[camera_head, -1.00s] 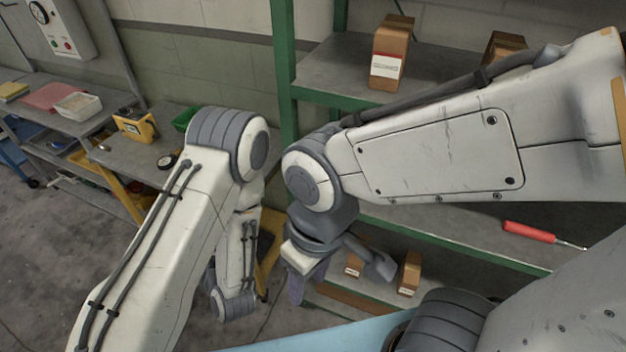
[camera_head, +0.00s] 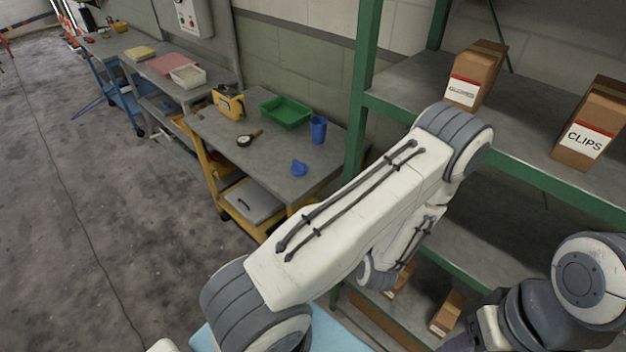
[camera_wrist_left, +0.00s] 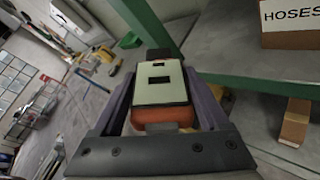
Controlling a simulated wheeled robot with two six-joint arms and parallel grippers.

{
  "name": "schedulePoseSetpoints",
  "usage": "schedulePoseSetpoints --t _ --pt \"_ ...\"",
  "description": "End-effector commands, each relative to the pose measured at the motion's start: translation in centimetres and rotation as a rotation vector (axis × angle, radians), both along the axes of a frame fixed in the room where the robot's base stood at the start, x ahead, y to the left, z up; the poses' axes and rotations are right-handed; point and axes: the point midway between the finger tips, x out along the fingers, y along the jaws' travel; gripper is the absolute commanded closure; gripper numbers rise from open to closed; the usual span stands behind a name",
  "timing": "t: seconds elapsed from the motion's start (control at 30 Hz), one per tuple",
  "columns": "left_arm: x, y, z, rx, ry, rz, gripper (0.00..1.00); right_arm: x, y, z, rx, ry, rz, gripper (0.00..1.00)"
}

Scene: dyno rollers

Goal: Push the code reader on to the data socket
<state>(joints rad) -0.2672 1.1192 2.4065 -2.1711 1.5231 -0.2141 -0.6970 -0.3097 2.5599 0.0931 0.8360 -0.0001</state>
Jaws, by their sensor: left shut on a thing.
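The code reader (camera_wrist_left: 160,88) shows in the left wrist view as a small device with a pale face, a dark strip of small windows and an orange-red body. A dark end sticks out at its far side. My left gripper (camera_wrist_left: 161,74) is shut on it, with a purple-grey finger along each side. In the head view the left gripper and the reader are hidden behind my left arm. Part of my right wrist shows at the bottom right of the head view; its fingers are mostly cut off. I cannot make out a data socket in either view.
A green-framed shelf (camera_head: 513,165) with cardboard boxes (camera_head: 476,75) stands on the right. A grey-topped cart (camera_head: 262,155) holds a yellow device (camera_head: 229,101), a green tray (camera_head: 286,111) and a blue cup (camera_head: 318,129). Open floor (camera_head: 70,200) lies on the left.

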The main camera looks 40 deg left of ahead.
Motion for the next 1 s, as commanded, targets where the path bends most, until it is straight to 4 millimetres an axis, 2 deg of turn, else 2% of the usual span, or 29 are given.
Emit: schedulePoseSetpoints --t 0.03,0.3,0.5,0.67,1.0 --pt "0.1 1.5 0.3 0.084 0.056 0.025 0.81 0.0 0.0 0.3 0.0 0.0 0.0 0.44" --pt "-0.8 8.8 1.2 0.526 0.423 0.15 0.81 0.0 0.0 1.0 0.0 0.0 0.002 0.44" --pt "-2.1 13.4 1.9 0.712 0.648 0.258 0.81 0.0 0.0 1.5 0.0 0.0 0.003 0.44" --pt "-2.7 14.9 2.1 0.757 0.726 0.298 0.81 0.0 0.0 1.5 0.0 0.0 0.003 0.44" --pt "-2.5 14.5 1.9 0.766 0.727 0.286 0.81 0.0 0.0 1.4 0.0 0.0 0.003 0.44"
